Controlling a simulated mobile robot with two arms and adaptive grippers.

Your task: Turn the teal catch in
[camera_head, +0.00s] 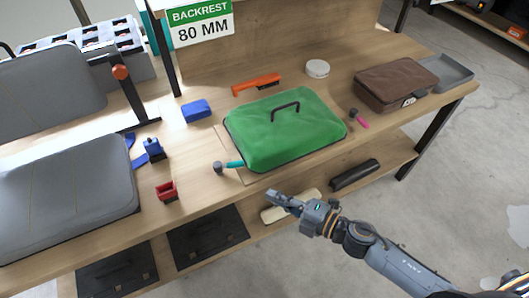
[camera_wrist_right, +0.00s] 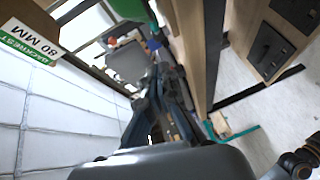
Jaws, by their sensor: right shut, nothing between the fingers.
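The teal catch (camera_head: 235,164) lies at the front left corner of the green roof (camera_head: 283,130). Its dark round knob (camera_head: 218,167) is to the left, and its teal bar runs right to the roof's edge. I cannot tell whether the bar overlaps the edge. My right gripper (camera_head: 274,197) is shut and empty, in front of the bench edge, to the right of and nearer than the catch. Its dark fingers also show in the right wrist view (camera_wrist_right: 165,100). My left gripper is not in view.
A magenta catch (camera_head: 360,122) is at the roof's right side. A red block (camera_head: 166,191), blue block (camera_head: 196,111), orange tool (camera_head: 256,84) and brown case (camera_head: 397,82) are on the bench. Grey cushions (camera_head: 62,200) fill the left. Bare wood lies left of the teal catch.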

